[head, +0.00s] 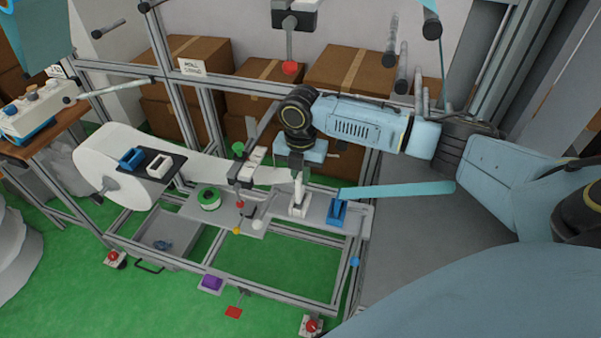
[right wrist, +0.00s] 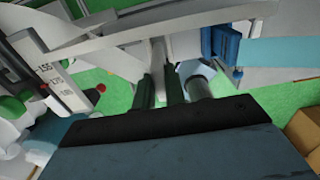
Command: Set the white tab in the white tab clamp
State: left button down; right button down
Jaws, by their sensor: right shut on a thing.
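My right gripper (head: 299,172) points down above the white tab clamp (head: 298,210) at the right end of the line's shelf. It is shut on the white tab (head: 298,187), a narrow white piece that shows below the fingers. The tab's lower end is at the clamp's top; I cannot tell whether it is seated inside. In the right wrist view the two dark fingers (right wrist: 160,88) have the white tab (right wrist: 158,58) between them. They hide much of the clamp. My left gripper is not in view.
A blue clamp (head: 338,213) stands just right of the white one, with a light-blue strip (head: 398,190) extending right. A green ring (head: 209,199) and small coloured knobs sit to the left. A white roll (head: 112,165) and metal frame posts surround the line.

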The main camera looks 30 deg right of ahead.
aim_at(301, 186)
jog(key=shift+f+b, duration=0.6)
jog(key=shift+f, duration=1.3)
jog(key=shift+p, duration=0.35)
jog(key=shift+f, duration=0.3)
jog(key=c, duration=1.4)
grip_release()
jog(key=shift+o, duration=0.2)
notch_tip(301, 186, up, 13)
jog(key=shift+r, duration=0.2)
